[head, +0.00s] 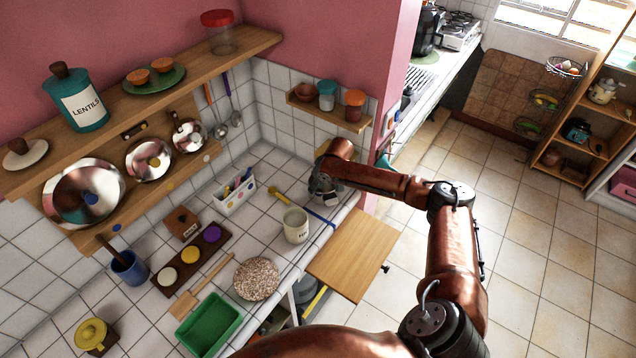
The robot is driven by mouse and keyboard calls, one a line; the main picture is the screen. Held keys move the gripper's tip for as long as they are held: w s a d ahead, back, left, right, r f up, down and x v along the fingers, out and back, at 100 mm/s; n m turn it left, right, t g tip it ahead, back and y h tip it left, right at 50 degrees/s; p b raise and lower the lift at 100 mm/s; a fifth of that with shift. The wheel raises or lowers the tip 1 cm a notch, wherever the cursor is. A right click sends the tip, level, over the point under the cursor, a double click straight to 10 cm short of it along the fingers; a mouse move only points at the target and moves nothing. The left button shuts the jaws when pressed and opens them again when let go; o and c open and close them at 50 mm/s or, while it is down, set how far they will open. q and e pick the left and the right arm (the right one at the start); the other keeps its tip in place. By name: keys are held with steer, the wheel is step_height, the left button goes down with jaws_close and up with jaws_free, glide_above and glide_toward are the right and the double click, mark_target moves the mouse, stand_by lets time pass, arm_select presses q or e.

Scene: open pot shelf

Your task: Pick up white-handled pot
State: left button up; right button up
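No pot with a clearly white handle can be made out. Grey metal cookware (305,291) shows partly in the open space under the counter, mostly hidden by the counter and my arm. My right arm reaches over the counter, and its gripper (324,184) is by the back right counter edge, small and partly hidden by its wrist. My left gripper is not in view.
The tiled counter holds a white canister (296,226), a green tray (209,325), a round speckled board (256,278) and a utensil box (234,192). A wooden panel (353,254) juts out at the counter's right. The tiled floor to the right is open.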

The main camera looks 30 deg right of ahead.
glide_above(313, 201)
steer(key=f, duration=0.4)
steer(key=shift+s+d+p, duration=0.2)
steer(key=shift+s+p, duration=0.1)
steer(key=shift+s, duration=0.1)
steer(key=x, duration=0.2)
steer(key=shift+w+f, duration=0.15)
steer(key=shift+f, duration=0.4)
jaws_close()
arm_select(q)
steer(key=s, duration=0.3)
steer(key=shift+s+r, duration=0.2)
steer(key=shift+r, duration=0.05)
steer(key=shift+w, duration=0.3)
